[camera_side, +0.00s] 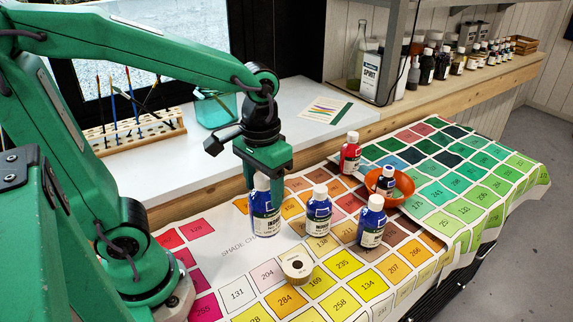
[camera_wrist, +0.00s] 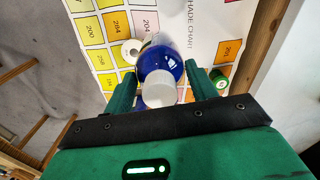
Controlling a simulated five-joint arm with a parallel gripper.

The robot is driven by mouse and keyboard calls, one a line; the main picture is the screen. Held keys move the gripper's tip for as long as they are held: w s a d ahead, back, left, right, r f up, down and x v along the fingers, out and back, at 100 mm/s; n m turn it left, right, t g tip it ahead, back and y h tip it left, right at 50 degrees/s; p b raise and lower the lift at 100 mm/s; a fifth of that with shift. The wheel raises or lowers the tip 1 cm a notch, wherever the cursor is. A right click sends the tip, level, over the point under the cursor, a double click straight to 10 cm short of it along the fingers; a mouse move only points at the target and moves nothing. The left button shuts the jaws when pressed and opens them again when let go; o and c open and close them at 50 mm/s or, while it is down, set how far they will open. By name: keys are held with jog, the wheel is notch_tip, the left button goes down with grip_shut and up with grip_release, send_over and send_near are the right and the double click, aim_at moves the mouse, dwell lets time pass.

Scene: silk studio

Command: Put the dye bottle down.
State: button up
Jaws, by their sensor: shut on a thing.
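My gripper (camera_side: 262,172) is shut on a blue dye bottle (camera_side: 265,212) with a white cap, near its top. The bottle hangs upright over the shade chart (camera_side: 212,242) or rests on it; I cannot tell whether its base touches. In the wrist view the blue bottle (camera_wrist: 162,62) is between the two fingers (camera_wrist: 164,88), cap toward the camera. Part of its label is hidden.
Two similar blue bottles (camera_side: 318,210) (camera_side: 371,222) stand to the right. A small round pot (camera_side: 297,264) sits in front. A red bottle (camera_side: 350,153) and an orange bowl (camera_side: 402,188) holding another bottle (camera_side: 386,181) stand farther back. The chart's left part is clear.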

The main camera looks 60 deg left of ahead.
dwell(0.4)
jog(key=shift+w+a+r, duration=0.15)
jog(key=shift+w+a, duration=0.1)
jog(key=shift+a, duration=0.1)
jog(key=w+a+r+n, duration=0.2)
jog(key=a+r+n, duration=0.15)
jog(key=a, duration=0.35)
jog(key=w+a+r+n, duration=0.2)
jog(key=a+n, duration=0.3)
jog(key=a, duration=0.3)
jog(key=s+a+r+n, duration=0.1)
jog(key=s+a+n, duration=0.1)
jog(key=a, duration=0.5)
jog(key=s+a+r+n, duration=0.2)
jog(key=a+n, duration=0.3)
jog(key=a, duration=0.2)
jog(key=shift+s+r, duration=0.2)
jog(key=shift+r, duration=0.05)
jog(key=shift+a+n, duration=0.2)
jog(key=shift+n, duration=0.05)
jog(key=s+a+f, duration=0.5)
jog(key=a+f, duration=0.5)
jog(key=f, duration=0.1)
jog(key=shift+s, duration=0.4)
